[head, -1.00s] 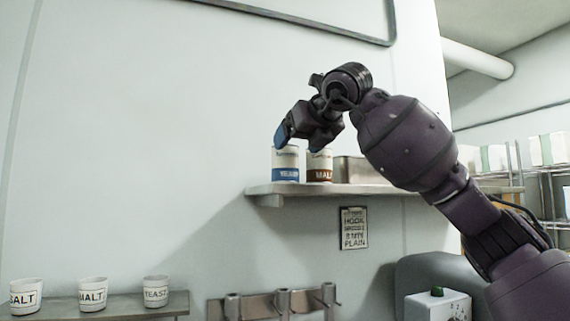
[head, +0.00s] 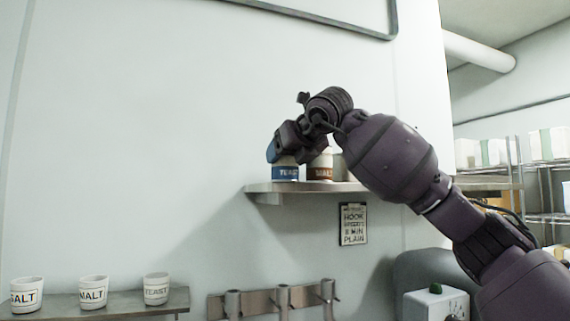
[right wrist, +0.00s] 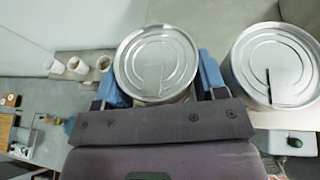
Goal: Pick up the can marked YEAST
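The YEAST can (head: 285,174), white with a blue label band, stands upright on the wall shelf. My right gripper (head: 274,152) is at its upper part, its blue fingers one on each side of the can. In the right wrist view the can's metal lid (right wrist: 157,60) sits between the spread fingers (right wrist: 160,80), which look open and close to its sides. Whether they touch it is hard to tell. My left gripper is not in view.
The MALT can (head: 320,174), with a brown label, stands close to the right on the shelf (head: 262,188). A metal container behind it is mostly hidden by my arm. White cups marked SALT (head: 27,293), MALT (head: 93,291) and YEAST (head: 156,289) stand on a lower shelf.

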